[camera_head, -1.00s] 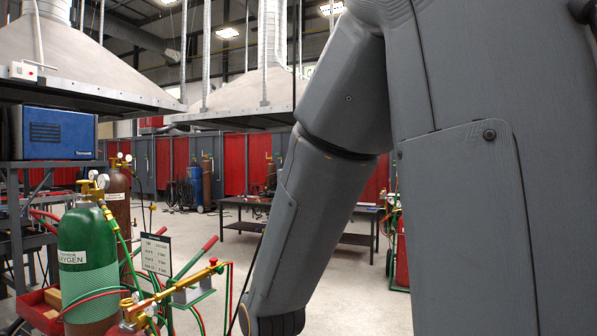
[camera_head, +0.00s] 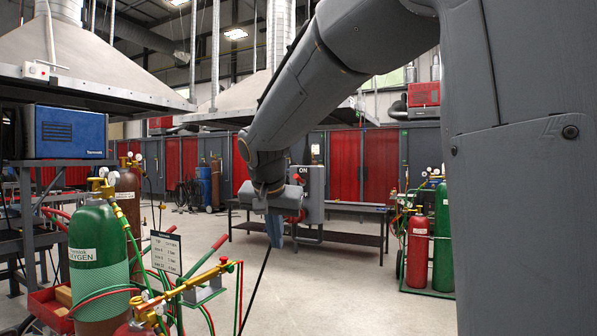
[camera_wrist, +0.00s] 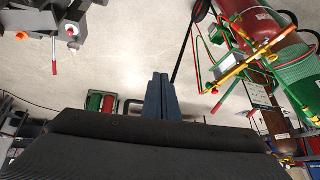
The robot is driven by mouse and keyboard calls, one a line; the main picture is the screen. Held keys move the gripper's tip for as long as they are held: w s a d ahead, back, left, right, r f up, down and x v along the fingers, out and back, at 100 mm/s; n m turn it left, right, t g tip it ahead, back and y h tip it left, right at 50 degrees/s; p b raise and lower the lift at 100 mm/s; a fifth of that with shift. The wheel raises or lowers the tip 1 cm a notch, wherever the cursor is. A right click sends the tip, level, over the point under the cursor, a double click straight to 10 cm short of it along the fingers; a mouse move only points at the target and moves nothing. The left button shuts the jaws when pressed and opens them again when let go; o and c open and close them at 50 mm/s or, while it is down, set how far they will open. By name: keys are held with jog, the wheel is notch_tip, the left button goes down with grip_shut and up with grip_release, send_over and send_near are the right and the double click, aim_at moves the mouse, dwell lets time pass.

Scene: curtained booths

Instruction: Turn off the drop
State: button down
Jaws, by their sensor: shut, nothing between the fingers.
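A grey box (camera_head: 313,197) marked ON stands beyond my gripper in the head view, with red parts at its left side. My arm partly hides it, so I cannot tell the switch's position clearly. A grey fitting (camera_wrist: 75,18) with a red handle (camera_wrist: 54,58) and an orange knob shows at the upper left of the wrist view; I cannot tell if it is the same box. My gripper (camera_head: 274,232) points down, its blue-grey fingers together and empty. They also show in the wrist view (camera_wrist: 158,98), apart from the fitting.
A green oxygen cylinder (camera_head: 97,250) and a brass torch (camera_head: 205,277) with hoses stand at the front left. A dark table (camera_head: 355,225) stands behind the box. Red and green cylinders on a cart (camera_head: 418,250) stand at the right. Open concrete floor lies between.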

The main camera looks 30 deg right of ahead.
jog(key=d+r+m+t+h, duration=0.1)
jog(key=d+r+m+h, duration=0.1)
jog(key=r, duration=1)
jog(key=w+d+r+m+t+h, duration=0.1)
jog(key=d+r+m, duration=0.4)
jog(key=r, duration=0.8)
jog(key=shift+w+d+r+m+h+b, duration=0.25)
jog(key=shift+m+h+b, duration=0.15)
jog(key=shift+m+h, duration=0.1)
jog(key=shift+f, duration=0.1)
jog(key=p, duration=0.4)
send_over(299, 179)
jog(key=s+d, duration=0.2)
jog(key=s, duration=0.1)
notch_tip(299, 179, down, 6)
jog(key=r, duration=0.1)
jog(key=shift+w+a+f+p, duration=0.3)
jog(key=shift+a+f, duration=0.4)
jog(key=shift+f, duration=0.3)
jog(key=shift+w+a+f+p, duration=0.2)
jog(key=shift+a+f+p, duration=0.2)
jog(key=shift+a+f, duration=0.45)
jog(key=shift+d+f, duration=0.1)
jog(key=shift+d, duration=0.05)
